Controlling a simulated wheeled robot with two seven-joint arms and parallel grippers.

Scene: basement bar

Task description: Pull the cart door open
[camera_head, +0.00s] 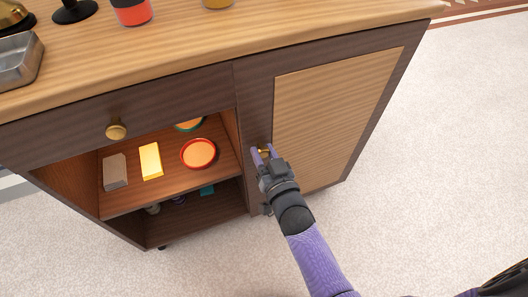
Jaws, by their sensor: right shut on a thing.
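The wooden cart (200,62) stands ahead with a light top and dark brown sides. Its door (330,110), a dark frame around a light panel, is on the right half of the front and looks closed. My right gripper (264,152) is at the door's left edge, shut on the small brass door knob (265,153), which the fingers partly hide. My right arm reaches up from the lower right. My left gripper is not in view.
A drawer with a brass knob (116,131) is left of the door. Below it, an open shelf (130,203) holds boxes and round containers. A metal tray (17,62) and jars (132,12) stand on top. Carpeted floor (430,150) is clear at the right and front.

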